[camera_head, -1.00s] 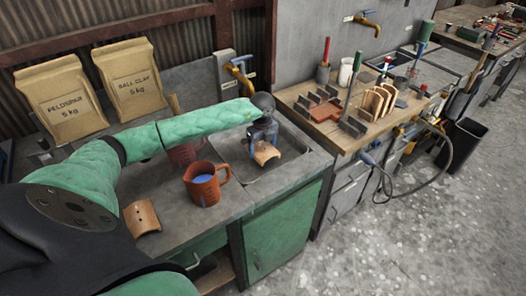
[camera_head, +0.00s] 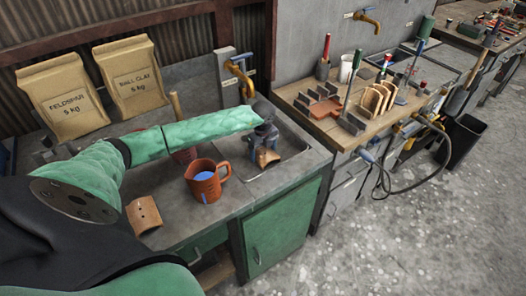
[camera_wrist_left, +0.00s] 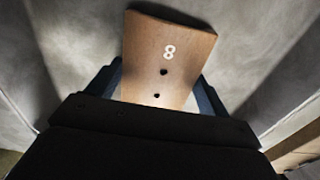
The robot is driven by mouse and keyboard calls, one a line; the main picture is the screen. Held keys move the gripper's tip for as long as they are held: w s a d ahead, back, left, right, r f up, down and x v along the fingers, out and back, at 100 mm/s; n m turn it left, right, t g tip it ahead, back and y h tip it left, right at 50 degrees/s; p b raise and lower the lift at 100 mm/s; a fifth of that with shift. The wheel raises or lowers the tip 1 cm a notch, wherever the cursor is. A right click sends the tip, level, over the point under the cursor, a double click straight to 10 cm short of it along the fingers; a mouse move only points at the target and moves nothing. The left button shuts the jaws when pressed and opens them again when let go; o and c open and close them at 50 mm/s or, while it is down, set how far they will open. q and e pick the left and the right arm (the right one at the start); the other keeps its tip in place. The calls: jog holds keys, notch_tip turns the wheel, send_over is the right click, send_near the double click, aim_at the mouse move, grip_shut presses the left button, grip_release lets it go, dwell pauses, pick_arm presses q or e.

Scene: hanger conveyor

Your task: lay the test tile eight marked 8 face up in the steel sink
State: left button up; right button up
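Test tile eight (camera_head: 267,157) is a curved tan clay tile, held by my left gripper (camera_head: 263,146) over the steel sink (camera_head: 291,139). In the left wrist view the tile (camera_wrist_left: 166,60) shows its white 8 and two dark holes towards the camera. The two blue fingers (camera_wrist_left: 160,88) lie along its two sides. In the head view the tile is low, within the basin's outline. I cannot tell whether it touches the sink floor. My right gripper is not in view.
A brass tap (camera_head: 240,66) stands behind the sink. A wooden bench (camera_head: 335,128) with racks stands to the right.

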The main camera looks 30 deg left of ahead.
aim_at(263, 151)
pick_arm(q)
jog(key=o, duration=0.4)
jog(key=shift+r, duration=0.1)
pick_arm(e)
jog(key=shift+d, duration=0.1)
pick_arm(q)
jog(key=shift+r, duration=0.3)
notch_tip(263, 151, up, 6)
jog(key=b, duration=0.2)
jog(key=shift+f+b, duration=0.1)
jog(key=shift+b, duration=0.2)
jog(key=shift+r, duration=0.6)
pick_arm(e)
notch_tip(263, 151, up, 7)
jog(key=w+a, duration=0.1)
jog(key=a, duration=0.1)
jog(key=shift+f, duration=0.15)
pick_arm(q)
jog(key=shift+f, duration=0.1)
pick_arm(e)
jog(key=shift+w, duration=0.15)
